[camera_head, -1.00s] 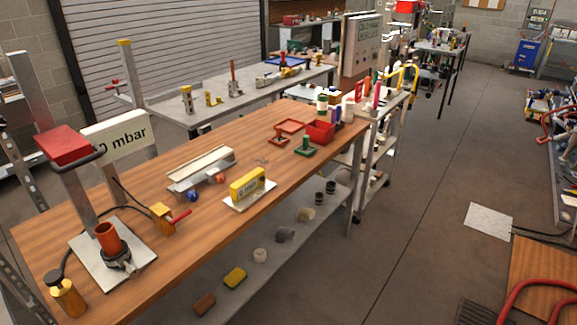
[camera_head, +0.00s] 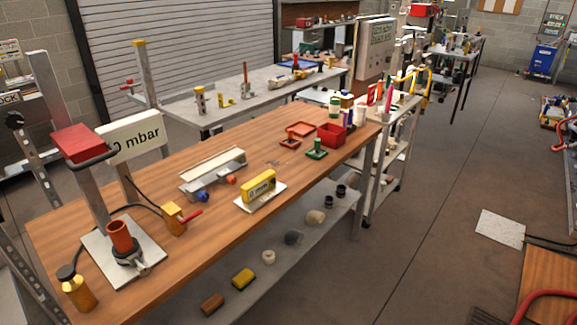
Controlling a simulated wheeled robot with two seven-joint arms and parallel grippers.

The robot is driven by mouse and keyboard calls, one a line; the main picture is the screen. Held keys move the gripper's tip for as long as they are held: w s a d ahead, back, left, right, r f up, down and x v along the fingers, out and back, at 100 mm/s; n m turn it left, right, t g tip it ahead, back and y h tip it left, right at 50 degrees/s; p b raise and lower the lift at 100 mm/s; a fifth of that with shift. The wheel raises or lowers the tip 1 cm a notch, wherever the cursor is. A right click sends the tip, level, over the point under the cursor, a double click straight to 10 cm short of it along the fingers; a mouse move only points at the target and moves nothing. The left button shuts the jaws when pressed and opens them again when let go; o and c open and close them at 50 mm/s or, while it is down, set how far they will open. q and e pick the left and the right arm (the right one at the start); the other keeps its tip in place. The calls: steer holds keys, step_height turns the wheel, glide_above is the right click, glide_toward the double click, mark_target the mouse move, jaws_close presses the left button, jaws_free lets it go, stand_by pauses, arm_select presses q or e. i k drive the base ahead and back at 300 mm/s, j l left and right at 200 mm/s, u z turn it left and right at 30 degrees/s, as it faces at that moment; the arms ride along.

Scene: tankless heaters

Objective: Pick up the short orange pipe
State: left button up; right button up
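A short orange pipe (camera_head: 121,236) stands upright in a dark clamp fitting (camera_head: 127,257) on a light metal plate (camera_head: 146,248). The plate lies at the near left end of the wooden workbench (camera_head: 215,217). The pipe's open top shows, and its lower end is hidden by the fitting. Neither of my grippers is in view.
Beside the plate stand a post with a red block (camera_head: 82,142) and a "0 mbar" sign (camera_head: 135,136). A yellow valve (camera_head: 174,218), a yellow gauge (camera_head: 259,186) and a brass bottle (camera_head: 77,289) are on the bench. Open floor (camera_head: 425,215) lies to the right.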

mark_target(119, 233)
steer(key=i+l+u, duration=0.1)
steer(key=u, duration=0.3)
steer(key=l+u, duration=0.1)
steer(key=u, duration=0.3)
steer(key=i+l+u, duration=0.15)
steer(key=l, duration=0.3)
steer(key=i+l+u, duration=0.2)
steer(key=l, duration=0.25)
steer(key=l+u, duration=0.15)
steer(key=l, duration=0.6)
steer(key=i+l, duration=0.15)
steer(key=l, duration=0.2)
